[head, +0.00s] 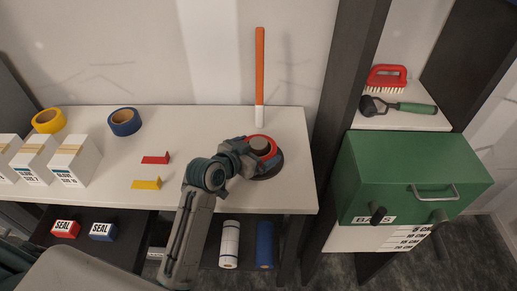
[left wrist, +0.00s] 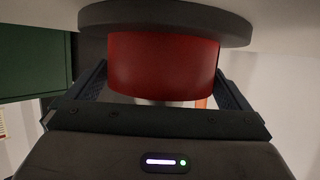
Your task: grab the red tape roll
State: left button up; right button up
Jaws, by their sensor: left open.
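The red tape roll (head: 271,151) sits on a round dark base (head: 270,174) near the right end of the white bench, with a grey-brown round piece at its middle. In the left wrist view the red roll (left wrist: 163,66) is large and central, against the dark disc (left wrist: 165,22). My left gripper (head: 253,154) is at the roll and covers part of it. In the left wrist view its open fingers (left wrist: 161,88) stand on either side of the roll, and I see gaps beside it. My right gripper is not in view.
Yellow (head: 49,121) and blue tape rolls (head: 124,122), white boxes (head: 76,160) and small red (head: 156,159) and yellow pieces (head: 147,184) lie left on the bench. An orange-and-white upright stick (head: 259,75) stands behind the roll. A dark post (head: 345,90) and green box (head: 410,180) are right.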

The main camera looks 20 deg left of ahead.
pick_arm(q)
jog(key=shift+w+d+f, duration=0.15)
jog(key=shift+w+f, duration=0.05)
jog(key=shift+w, duration=0.15)
jog(key=shift+c, duration=0.4)
jog(key=c, duration=0.6)
jog(key=shift+r, duration=0.1)
